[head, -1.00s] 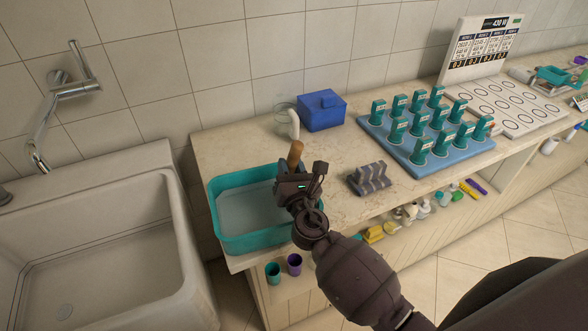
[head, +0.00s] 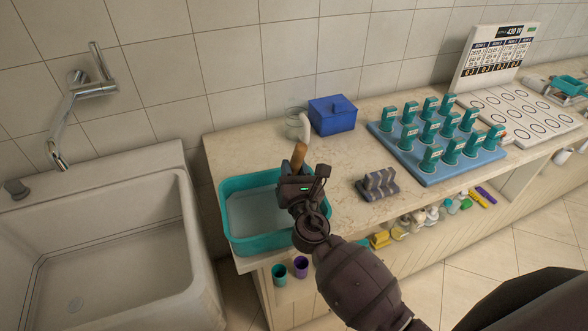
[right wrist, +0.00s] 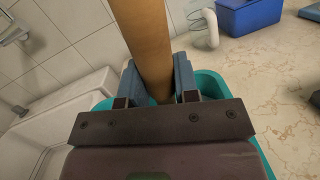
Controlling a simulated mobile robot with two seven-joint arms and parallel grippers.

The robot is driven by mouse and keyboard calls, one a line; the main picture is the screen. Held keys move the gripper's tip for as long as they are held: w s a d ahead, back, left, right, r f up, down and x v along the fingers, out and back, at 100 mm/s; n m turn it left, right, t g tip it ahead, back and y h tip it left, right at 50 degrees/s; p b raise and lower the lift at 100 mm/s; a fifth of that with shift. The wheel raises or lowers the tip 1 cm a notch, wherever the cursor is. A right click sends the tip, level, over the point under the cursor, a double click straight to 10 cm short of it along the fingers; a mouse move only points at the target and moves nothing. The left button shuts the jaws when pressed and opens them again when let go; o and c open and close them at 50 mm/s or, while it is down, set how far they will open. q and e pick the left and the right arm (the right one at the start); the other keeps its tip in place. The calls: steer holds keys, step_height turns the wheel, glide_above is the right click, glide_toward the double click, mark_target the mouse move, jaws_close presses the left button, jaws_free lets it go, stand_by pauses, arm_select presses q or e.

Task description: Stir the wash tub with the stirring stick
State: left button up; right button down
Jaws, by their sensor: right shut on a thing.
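The teal wash tub (head: 262,243) stands on the counter's left end, with pale liquid (head: 252,210) in it. My right gripper (head: 298,178) is over the tub's right side, shut on the brown wooden stirring stick (head: 299,155). The stick's upper end shows above the gripper; its lower end is hidden behind my gripper. In the right wrist view the stick (right wrist: 148,45) stands between the two fingers (right wrist: 158,85), with the tub's teal rim (right wrist: 212,84) behind and below. My left gripper is not in view.
A white sink (head: 110,240) is left of the counter. A clear jug (head: 296,122) and a blue box (head: 332,115) stand behind the tub. A grey striped rack (head: 377,183) and a blue tray of teal-topped items (head: 438,170) are to the right. Cups (head: 300,266) sit on a shelf below.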

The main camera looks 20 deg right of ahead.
mark_target(295, 152)
steer(key=shift+r+p, duration=0.95)
steer(key=shift+r, duration=0.25)
step_height(295, 152, up, 3)
steer(key=p, duration=0.3)
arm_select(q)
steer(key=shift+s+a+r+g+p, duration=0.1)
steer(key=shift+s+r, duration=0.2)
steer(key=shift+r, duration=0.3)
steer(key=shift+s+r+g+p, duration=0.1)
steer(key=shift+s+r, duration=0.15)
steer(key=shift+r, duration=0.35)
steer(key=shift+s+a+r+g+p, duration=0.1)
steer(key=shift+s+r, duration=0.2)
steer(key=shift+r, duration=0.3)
arm_select(e)
steer(key=shift+r, duration=0.5)
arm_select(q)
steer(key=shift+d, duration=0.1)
